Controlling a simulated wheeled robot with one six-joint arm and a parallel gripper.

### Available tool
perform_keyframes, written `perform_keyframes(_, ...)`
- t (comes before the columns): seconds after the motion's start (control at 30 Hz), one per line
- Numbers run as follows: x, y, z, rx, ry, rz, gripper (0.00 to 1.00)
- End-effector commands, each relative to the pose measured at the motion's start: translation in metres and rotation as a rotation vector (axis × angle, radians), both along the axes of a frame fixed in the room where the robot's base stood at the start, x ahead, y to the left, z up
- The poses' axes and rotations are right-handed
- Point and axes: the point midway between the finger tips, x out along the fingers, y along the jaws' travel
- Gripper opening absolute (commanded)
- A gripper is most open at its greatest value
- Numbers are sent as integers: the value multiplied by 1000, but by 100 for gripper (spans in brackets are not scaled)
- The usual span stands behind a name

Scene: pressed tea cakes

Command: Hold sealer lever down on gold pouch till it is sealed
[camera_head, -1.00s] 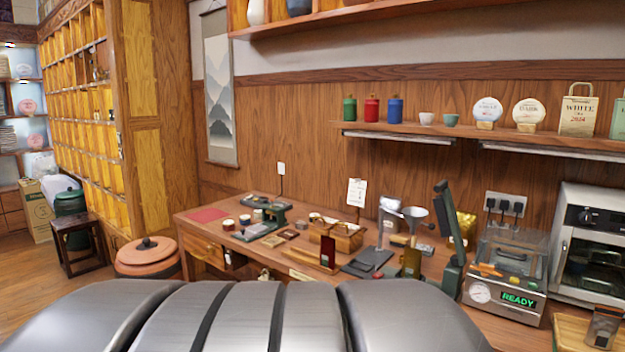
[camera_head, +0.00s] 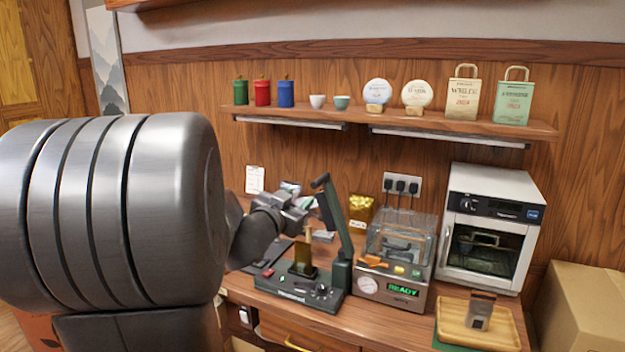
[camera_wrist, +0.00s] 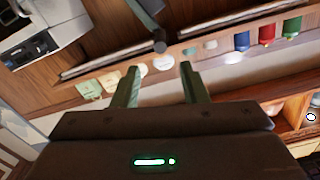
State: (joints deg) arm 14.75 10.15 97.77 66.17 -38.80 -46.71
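The sealer (camera_head: 290,294) is a dark bench unit with a small green light on its base. Its dark green lever (camera_head: 333,212) stands raised and slanting. A gold pouch (camera_head: 303,260) stands upright at the sealer, below the lever. My gripper (camera_head: 306,204) is near the upper part of the lever, on its left; contact cannot be told. In the wrist view my gripper (camera_wrist: 161,80) has its two fingers apart with nothing between them. A dark rod with a round end, seemingly the lever (camera_wrist: 152,24), shows just beyond the fingertips.
A clear-lidded machine reading READY (camera_head: 402,291) stands right of the sealer, with a white oven (camera_head: 490,225) behind it. Another gold packet (camera_head: 360,210) stands behind the lever. A wooden tray (camera_head: 480,330) lies front right. A shelf (camera_head: 400,124) runs above.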

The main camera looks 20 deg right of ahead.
Motion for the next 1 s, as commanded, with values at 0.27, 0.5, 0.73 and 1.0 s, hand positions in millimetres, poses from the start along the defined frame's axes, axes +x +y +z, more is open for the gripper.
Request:
perform_keyframes(0.27,35,-41,0,0,3,0,40)
perform_keyframes(0.5,64,-75,0,0,1,1,40)
perform_keyframes(0.73,80,-92,0,-1,1,4,40)
perform_keyframes(1.0,82,-96,-1,0,1,4,40)
